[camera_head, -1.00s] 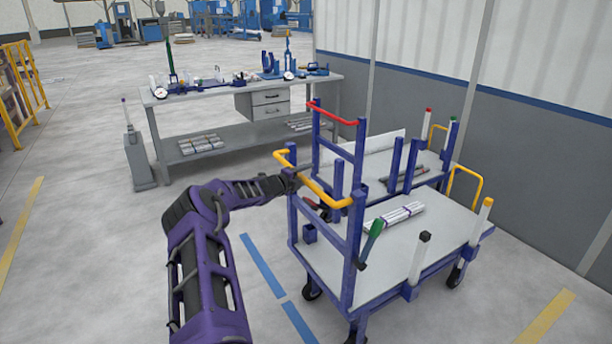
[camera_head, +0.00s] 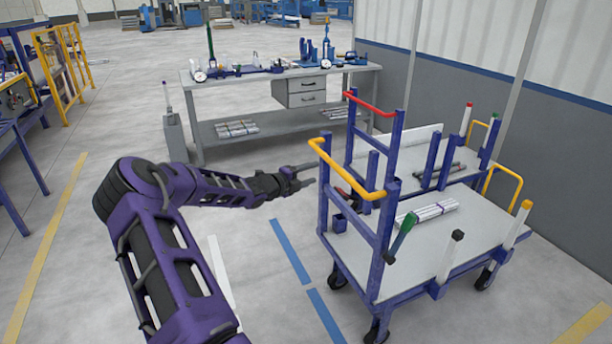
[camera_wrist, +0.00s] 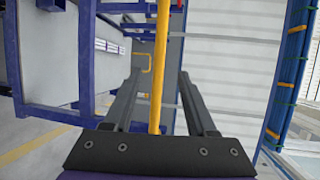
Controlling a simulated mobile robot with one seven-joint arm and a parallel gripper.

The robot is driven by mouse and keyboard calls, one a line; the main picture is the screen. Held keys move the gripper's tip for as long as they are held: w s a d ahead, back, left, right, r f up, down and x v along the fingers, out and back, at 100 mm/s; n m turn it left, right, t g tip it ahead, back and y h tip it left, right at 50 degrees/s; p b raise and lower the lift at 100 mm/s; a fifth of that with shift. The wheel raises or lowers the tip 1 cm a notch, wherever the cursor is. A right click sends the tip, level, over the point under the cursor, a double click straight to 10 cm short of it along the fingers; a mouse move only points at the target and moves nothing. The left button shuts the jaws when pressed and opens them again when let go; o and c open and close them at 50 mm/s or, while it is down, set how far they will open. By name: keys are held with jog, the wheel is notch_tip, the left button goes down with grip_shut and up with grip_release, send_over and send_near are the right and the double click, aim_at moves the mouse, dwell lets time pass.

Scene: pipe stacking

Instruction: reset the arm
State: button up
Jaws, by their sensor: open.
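My purple arm reaches across the head view, with my gripper (camera_head: 303,177) at its end, just left of the near cart's yellow-handled end frame. The gripper is open. In the wrist view its two fingers (camera_wrist: 157,95) stand apart. The yellow handle bar (camera_wrist: 161,60) runs upright in the picture between the fingers' outlines there. In the head view the fingers look clear of the yellow handle (camera_head: 345,172), with a small gap. I see nothing held.
The near cart (camera_head: 425,255) carries a bundle of pipes (camera_head: 427,213) and a green-handled tool (camera_head: 404,235). A second cart with a red handle (camera_head: 370,102) stands behind it. A grey workbench (camera_head: 235,92) is at the back. The floor left of the carts is open.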

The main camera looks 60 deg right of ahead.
jog(key=shift+v, duration=1)
